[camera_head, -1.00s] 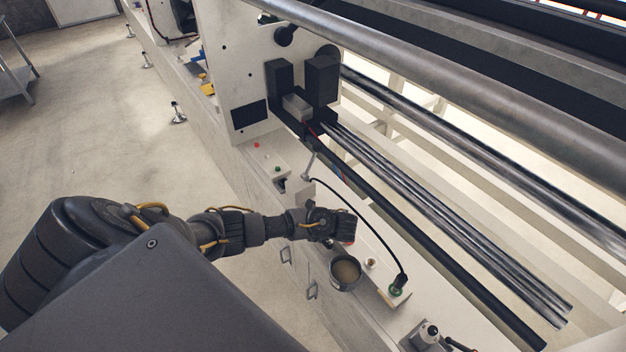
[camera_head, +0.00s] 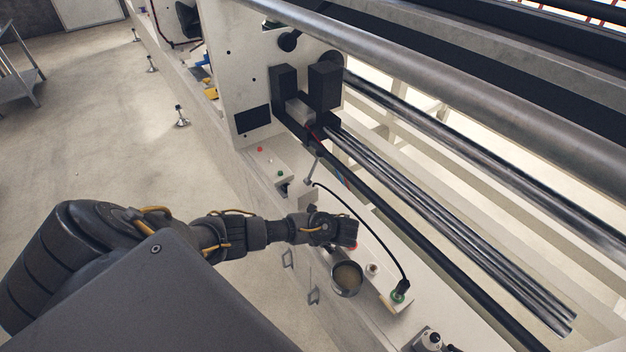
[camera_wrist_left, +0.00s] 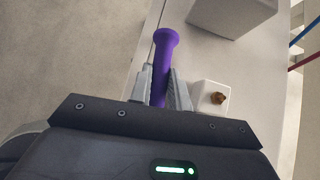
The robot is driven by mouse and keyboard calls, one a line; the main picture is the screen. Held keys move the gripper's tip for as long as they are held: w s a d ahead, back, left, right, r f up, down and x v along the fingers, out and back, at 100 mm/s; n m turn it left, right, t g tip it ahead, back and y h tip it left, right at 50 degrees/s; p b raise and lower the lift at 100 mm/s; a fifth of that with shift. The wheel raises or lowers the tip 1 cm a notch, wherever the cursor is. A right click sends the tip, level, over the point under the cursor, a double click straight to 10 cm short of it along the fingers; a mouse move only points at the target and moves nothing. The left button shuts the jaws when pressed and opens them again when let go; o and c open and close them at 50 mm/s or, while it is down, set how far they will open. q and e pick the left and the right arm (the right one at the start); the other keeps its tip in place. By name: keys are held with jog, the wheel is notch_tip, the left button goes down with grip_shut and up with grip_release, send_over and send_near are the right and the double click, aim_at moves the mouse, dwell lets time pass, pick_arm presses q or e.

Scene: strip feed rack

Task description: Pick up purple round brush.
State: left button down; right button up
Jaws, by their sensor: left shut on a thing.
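The purple round brush (camera_wrist_left: 163,62) shows in the left wrist view as a purple handle with a rounded end, standing up between the two fingers. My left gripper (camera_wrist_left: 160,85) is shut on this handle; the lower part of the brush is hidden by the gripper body. In the head view my left gripper (camera_head: 347,233) is over the white machine ledge, just above a round metal cup (camera_head: 347,278). The brush cannot be made out in the head view. My right gripper is not in view.
Long metal rollers (camera_head: 450,220) run to the right of the gripper. Open floor (camera_head: 110,150) lies to the left.

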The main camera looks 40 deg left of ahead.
pick_arm(q)
notch_tip(320, 180, up, 3)
jog(key=shift+r, duration=0.2)
jog(key=s+d+r+p, duration=0.3)
jog(key=s+r+p, duration=0.6)
jog(key=s, duration=0.4)
jog(key=shift+s+r, duration=0.25)
jog(key=shift+s, duration=0.1)
jog(key=c, duration=2)
grip_release()
grip_shut()
jog(key=shift+d+f, duration=0.1)
